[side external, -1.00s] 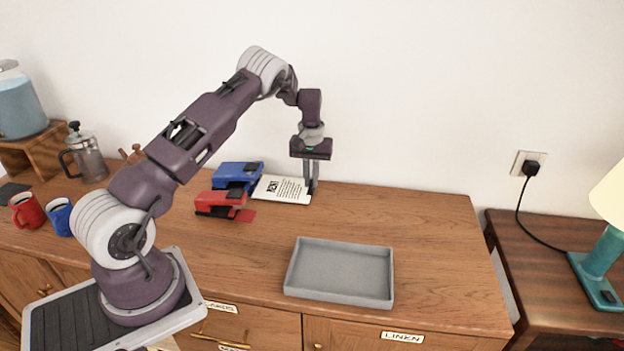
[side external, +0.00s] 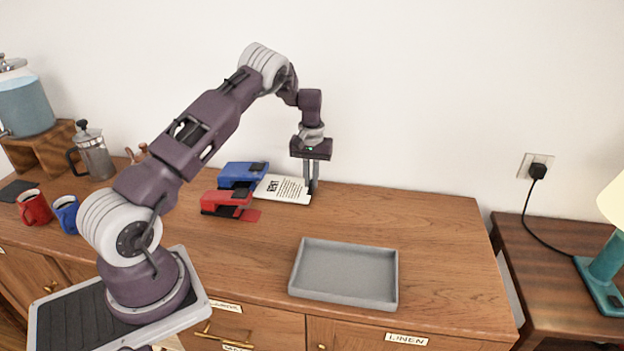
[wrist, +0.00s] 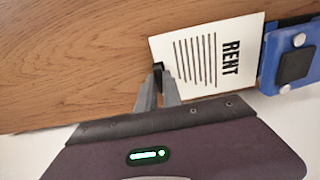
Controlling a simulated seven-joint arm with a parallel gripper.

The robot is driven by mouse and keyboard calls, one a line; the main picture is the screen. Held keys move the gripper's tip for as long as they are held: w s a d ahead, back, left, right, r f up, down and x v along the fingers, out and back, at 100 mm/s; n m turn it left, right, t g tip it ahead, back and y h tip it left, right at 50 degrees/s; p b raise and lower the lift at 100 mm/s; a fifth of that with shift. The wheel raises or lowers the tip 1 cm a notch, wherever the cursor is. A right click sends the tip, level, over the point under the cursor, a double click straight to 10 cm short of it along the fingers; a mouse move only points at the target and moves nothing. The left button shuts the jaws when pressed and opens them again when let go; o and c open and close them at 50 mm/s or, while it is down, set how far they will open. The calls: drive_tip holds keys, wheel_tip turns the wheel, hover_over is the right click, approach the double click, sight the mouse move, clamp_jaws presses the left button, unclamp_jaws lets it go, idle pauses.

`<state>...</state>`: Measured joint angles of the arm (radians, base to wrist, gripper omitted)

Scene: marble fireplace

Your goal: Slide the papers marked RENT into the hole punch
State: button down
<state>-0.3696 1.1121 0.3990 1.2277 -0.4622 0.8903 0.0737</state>
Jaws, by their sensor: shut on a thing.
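The white papers marked RENT (side external: 283,189) lie near the back of the cabinet top, and they also show in the wrist view (wrist: 198,62). My gripper (side external: 311,188) is shut on the edge of the papers farthest from the punch; its fingertips also show in the wrist view (wrist: 160,78). A blue hole punch (side external: 238,172) stands just left of the papers. In the wrist view, the papers' RENT end is at the blue punch (wrist: 290,60); whether it is inside the slot I cannot tell.
A red punch-like device (side external: 226,203) stands in front of the blue one. An empty grey tray (side external: 345,272) sits at the front right. A blue mug (side external: 66,215), a red mug (side external: 34,208) and a French press (side external: 92,153) are at the left. The wood right of my gripper is clear.

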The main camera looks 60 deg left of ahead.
drive_tip(key=shift+f, duration=0.2)
drive_tip(key=c, duration=1.4)
unclamp_jaws()
drive_tip(key=shift+c, duration=0.2)
wheel_tip(320, 180, up, 7)
drive_tip(key=shift+r, duration=0.5)
